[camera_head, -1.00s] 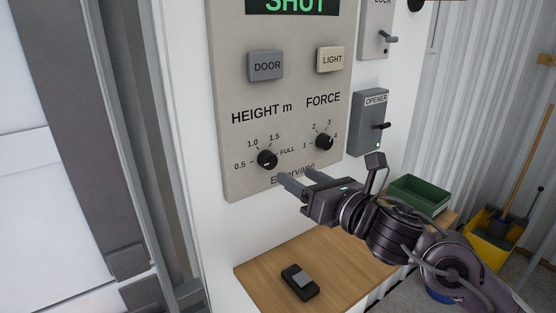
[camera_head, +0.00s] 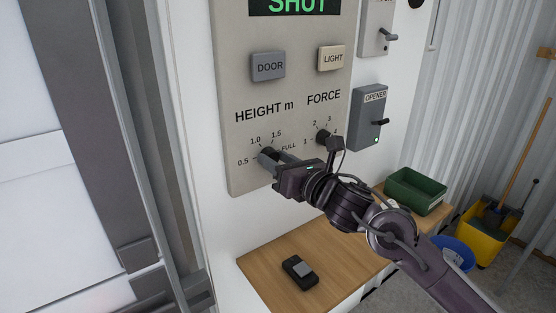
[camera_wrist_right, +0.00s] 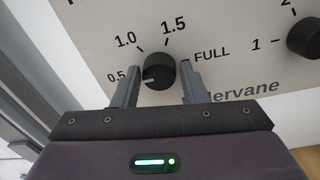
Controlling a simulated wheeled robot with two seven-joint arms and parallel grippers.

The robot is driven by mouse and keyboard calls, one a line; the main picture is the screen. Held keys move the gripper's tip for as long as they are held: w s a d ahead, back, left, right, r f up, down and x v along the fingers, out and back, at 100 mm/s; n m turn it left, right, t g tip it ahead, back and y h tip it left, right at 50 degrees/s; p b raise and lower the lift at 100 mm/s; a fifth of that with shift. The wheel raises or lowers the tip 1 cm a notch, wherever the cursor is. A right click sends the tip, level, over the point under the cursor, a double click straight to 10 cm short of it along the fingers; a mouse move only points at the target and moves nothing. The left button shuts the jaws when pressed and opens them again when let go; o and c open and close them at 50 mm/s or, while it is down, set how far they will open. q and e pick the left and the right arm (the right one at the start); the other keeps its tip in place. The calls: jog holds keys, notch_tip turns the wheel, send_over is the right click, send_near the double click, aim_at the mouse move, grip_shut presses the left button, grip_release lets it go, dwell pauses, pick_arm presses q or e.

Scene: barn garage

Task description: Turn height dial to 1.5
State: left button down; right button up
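The height dial (camera_wrist_right: 160,73) is a round black knob with a white mark, below the "HEIGHT m" label on the beige panel (camera_head: 240,150). In the right wrist view its mark points left, towards 0.5; the 1.5 label (camera_wrist_right: 173,25) is above it. My right gripper (camera_head: 272,157) is at the dial, which it partly hides in the head view. In the wrist view the gripper (camera_wrist_right: 160,84) is open, with one finger on each side of the knob. A gap shows on the right; contact on the left is unclear. My left gripper is not in view.
The force dial (camera_head: 322,137) is just right of my gripper. Door (camera_head: 268,66) and light (camera_head: 331,58) buttons are above. An opener box (camera_head: 367,117) is at the right. A wooden shelf (camera_head: 262,263) below holds a black remote (camera_head: 300,271) and a green bin (camera_head: 415,191).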

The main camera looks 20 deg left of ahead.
jog(key=c, duration=0.6)
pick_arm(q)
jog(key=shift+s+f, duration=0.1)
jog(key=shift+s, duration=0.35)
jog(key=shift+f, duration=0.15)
